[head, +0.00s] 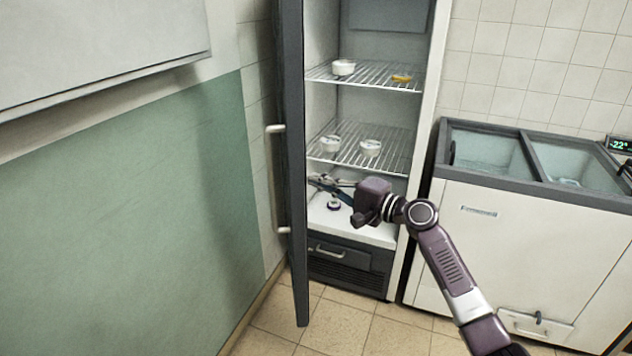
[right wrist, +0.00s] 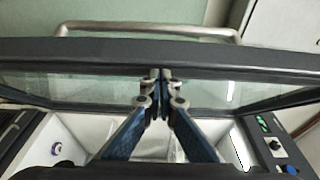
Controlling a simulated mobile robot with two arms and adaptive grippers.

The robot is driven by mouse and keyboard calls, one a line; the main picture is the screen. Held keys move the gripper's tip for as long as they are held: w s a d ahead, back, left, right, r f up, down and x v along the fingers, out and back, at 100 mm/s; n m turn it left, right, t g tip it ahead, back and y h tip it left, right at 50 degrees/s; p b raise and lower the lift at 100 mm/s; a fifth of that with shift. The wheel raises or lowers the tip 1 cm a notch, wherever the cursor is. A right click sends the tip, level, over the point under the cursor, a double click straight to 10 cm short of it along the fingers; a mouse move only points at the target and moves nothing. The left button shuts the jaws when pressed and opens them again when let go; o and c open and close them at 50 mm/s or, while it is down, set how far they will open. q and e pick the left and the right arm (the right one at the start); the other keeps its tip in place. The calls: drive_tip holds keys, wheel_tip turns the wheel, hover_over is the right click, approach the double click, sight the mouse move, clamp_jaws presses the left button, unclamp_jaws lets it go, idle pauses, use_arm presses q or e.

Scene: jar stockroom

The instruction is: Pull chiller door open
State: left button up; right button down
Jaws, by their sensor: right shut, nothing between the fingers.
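The chiller (head: 352,258) stands upright with its dark-framed door (head: 292,160) swung wide open to the left, seen nearly edge-on in the head view. The door handle (right wrist: 148,28) is a pale bar on the outer side; its mounts show left of the door in the head view. My right gripper (head: 316,183) is at the door's inner side, above the chiller floor. In the right wrist view, my right gripper (right wrist: 160,88) is shut and empty, tips at the inner face of the door (right wrist: 150,51); contact is unclear. My left gripper is out of view.
White jars (head: 371,148) and a yellow item (head: 401,78) stand on the wire shelves. A jar (head: 333,204) sits on the chiller floor. A chest freezer (head: 500,245) stands close on the right. A green-panelled wall (head: 130,200) is on the left.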

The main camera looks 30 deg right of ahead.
use_arm(q)
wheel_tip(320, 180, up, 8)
drive_tip(key=p, duration=0.8)
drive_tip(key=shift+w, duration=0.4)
use_arm(e)
drive_tip(key=w+a+h, duration=0.1)
drive_tip(key=w+a, duration=0.3)
drive_tip(key=a, duration=0.6)
drive_tip(key=w+a+m+t+h, duration=0.1)
drive_tip(key=w+a, duration=0.4)
drive_tip(key=a, duration=0.5)
drive_tip(key=shift+a, duration=0.25)
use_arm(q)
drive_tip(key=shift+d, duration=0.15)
use_arm(e)
drive_tip(key=shift+d+m, duration=0.1)
drive_tip(key=shift+m, duration=0.2)
